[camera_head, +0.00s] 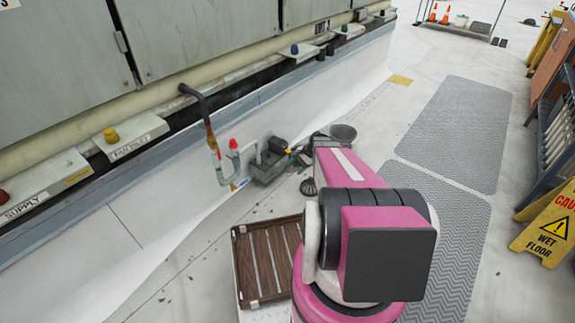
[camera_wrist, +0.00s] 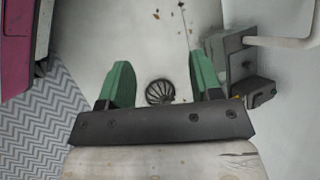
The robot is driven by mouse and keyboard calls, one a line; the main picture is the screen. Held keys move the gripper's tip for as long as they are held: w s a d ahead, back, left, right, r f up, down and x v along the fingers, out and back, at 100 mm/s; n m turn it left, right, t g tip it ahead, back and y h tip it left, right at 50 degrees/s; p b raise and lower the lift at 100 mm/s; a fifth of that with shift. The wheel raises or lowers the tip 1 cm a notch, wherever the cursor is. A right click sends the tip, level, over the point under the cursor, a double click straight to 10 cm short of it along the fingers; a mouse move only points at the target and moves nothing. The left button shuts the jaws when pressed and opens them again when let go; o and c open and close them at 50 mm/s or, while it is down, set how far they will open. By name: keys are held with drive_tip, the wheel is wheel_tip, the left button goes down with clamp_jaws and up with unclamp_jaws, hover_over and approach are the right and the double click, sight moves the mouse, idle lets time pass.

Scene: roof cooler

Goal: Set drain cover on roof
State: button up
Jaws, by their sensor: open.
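The drain cover, a dark ribbed dome (camera_wrist: 160,92), shows in the wrist view on the pale roof surface (camera_wrist: 150,30). It also shows in the head view as a small dark shape (camera_head: 308,187) beside my pink arm. My gripper (camera_wrist: 160,72) has two green fingers spread wide, with nothing held between them. In the wrist view the dome appears between the fingers, close to the gripper's dark front bar. The height of the fingers above it cannot be told. In the head view my arm hides most of the gripper.
A dark pump box (camera_head: 268,162) with pipes stands by the cooler wall, close to the right finger in the wrist view (camera_wrist: 232,55). A brown slatted tray (camera_head: 240,262) is nearer. Grey mats (camera_head: 455,130) and a yellow wet-floor sign (camera_head: 548,228) are at right. Leaves litter the roof.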

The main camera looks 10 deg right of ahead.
drive_tip(key=s+a+r+n+h, duration=0.3)
drive_tip(key=s+a+r+n, duration=0.1)
drive_tip(key=s+r, duration=0.4)
drive_tip(key=s+a+r+n+h, duration=0.3)
drive_tip(key=s+a+r+n, duration=0.2)
drive_tip(key=s+r+n, duration=0.2)
wheel_tip(320, 180, up, 4)
drive_tip(key=shift+s+a+f+h, duration=0.15)
drive_tip(key=shift+s+h, duration=0.25)
drive_tip(key=shift+s, duration=0.65)
